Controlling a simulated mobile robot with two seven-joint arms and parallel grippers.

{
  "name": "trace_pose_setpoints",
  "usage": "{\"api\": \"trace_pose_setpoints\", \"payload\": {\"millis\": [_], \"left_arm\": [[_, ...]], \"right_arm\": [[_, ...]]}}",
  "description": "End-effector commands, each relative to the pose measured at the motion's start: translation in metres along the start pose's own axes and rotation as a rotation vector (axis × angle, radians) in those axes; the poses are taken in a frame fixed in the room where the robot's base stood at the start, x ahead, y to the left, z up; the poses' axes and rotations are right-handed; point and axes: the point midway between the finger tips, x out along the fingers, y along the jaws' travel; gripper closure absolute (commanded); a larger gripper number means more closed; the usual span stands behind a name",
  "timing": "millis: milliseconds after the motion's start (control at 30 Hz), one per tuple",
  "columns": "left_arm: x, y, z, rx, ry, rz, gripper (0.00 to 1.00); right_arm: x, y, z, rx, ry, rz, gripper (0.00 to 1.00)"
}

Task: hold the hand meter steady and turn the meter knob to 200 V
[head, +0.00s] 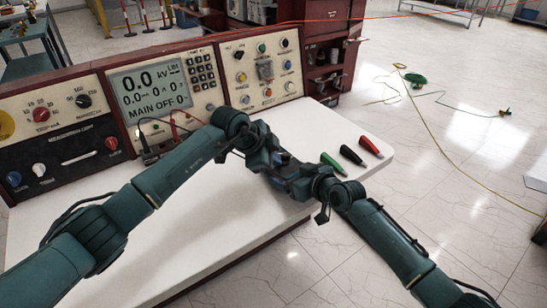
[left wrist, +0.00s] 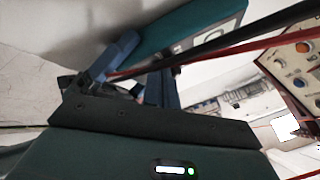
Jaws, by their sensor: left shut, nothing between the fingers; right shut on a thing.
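My left gripper (head: 272,160) and right gripper (head: 298,178) meet close together above the front right of the white bench. The left gripper is shut and empty; its bluish fingers show in the left wrist view (left wrist: 148,72). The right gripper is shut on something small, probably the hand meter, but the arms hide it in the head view. In the left wrist view a teal body with a grey face (left wrist: 190,35) lies just beyond my fingers; I cannot tell whether it is the meter or my right gripper. No meter knob or its setting can be made out.
The console display (head: 152,88) reads 0.0 kV and MAIN OFF. Green (head: 333,164), black (head: 352,156) and red (head: 371,147) clamps or probes lie on the bench's right end. A red lead (left wrist: 240,48) and a black lead (left wrist: 235,35) cross close to my left wrist camera.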

Motion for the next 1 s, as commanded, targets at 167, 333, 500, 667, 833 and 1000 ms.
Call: {"api": "trace_pose_setpoints", "payload": {"millis": [167, 333, 500, 667, 833, 1000], "left_arm": [[-0.0002, -0.0001, 0.0, 0.0, 0.0, 0.0, 1.0], [-0.0003, -0.0007, 0.0008, 0.01, 0.004, 0.005, 1.0], [-0.0003, -0.0018, 0.0021, 0.041, 0.018, 0.023, 1.0], [-0.0003, -0.0022, 0.0026, 0.058, 0.028, 0.032, 1.0], [-0.0002, -0.0028, 0.0035, 0.078, 0.04, 0.044, 1.0], [-0.0001, -0.0035, 0.0042, 0.105, 0.054, 0.058, 1.0]], "right_arm": [[0.0, 0.0003, 0.0007, 0.0, -0.001, 0.0, 0.58], [0.0, 0.0003, 0.0007, 0.0, -0.001, 0.0, 0.58], [0.0, 0.0003, 0.0007, 0.0, -0.001, 0.0, 0.58], [0.0, 0.0003, 0.0007, 0.0, -0.001, 0.0, 0.58], [0.0, 0.0003, 0.0007, 0.0, -0.001, 0.001, 0.58], [0.0, 0.0003, 0.0007, 0.0, -0.001, 0.001, 0.58]]}}
